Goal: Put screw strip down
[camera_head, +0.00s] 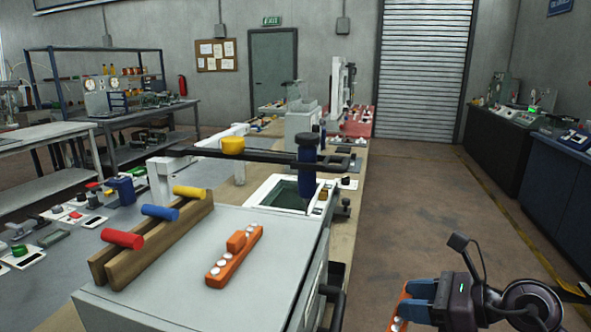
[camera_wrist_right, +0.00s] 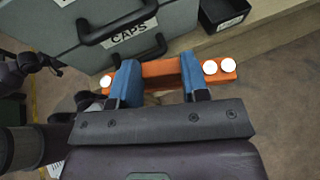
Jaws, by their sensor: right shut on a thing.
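My right gripper (camera_head: 421,301) is at the lower right of the head view, out beyond the right side of the grey cabinet. Its blue fingers are shut on an orange screw strip (camera_head: 398,322) with white round screw heads. In the right wrist view the held screw strip (camera_wrist_right: 222,76) lies across between the blue fingers (camera_wrist_right: 158,80), with screw heads showing at both ends. A second orange screw strip (camera_head: 217,277) with a raised orange block and white heads lies on the cabinet top (camera_head: 285,240). My left gripper is not in view.
A wooden rack (camera_head: 180,238) with red, blue and yellow handles stands left of the lying strip. Behind is a recessed tray (camera_head: 290,193) with a dark blue tool (camera_head: 305,170) over it. A drawer labelled CAPS (camera_wrist_right: 140,32) and a black bin (camera_wrist_right: 222,12) show in the wrist view.

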